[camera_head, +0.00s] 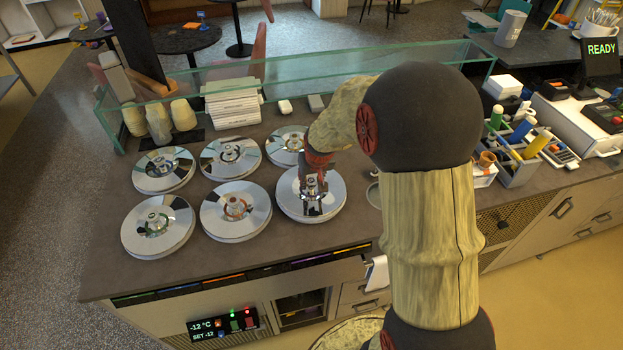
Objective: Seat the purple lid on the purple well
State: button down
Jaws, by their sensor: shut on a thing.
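My gripper (314,184) reaches down over the front-right silver lid (331,204) and is shut on its knob. This lid is round and shiny and looks level. A purple strip (308,262) on the counter's front edge lies below it. My gripper covers the knob's colour marking, so I cannot tell from the lid itself whether it is the purple one. The lid covers whatever is beneath it. I cannot tell whether it rests fully in its well or sits slightly above.
Several similar silver lids lie in two rows, including the front-middle one (236,226) and back-right one (283,152), partly behind my arm. A glass guard (290,77) runs behind them. Cups (159,124) stand back left; a caddy (520,160) stands right.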

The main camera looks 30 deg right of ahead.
jog(key=shift+f+b, duration=0.7)
jog(key=shift+f, duration=0.3)
dwell(0.5)
jog(key=c, duration=1.7)
grip_release()
jog(key=shift+o, duration=0.6)
jog(key=o, duration=0.4)
jog(key=shift+c, duration=0.2)
jog(key=shift+o, duration=0.4)
jog(key=shift+p+v, duration=2.3)
jog(key=shift+v, duration=1.7)
jog(key=shift+f, duration=0.1)
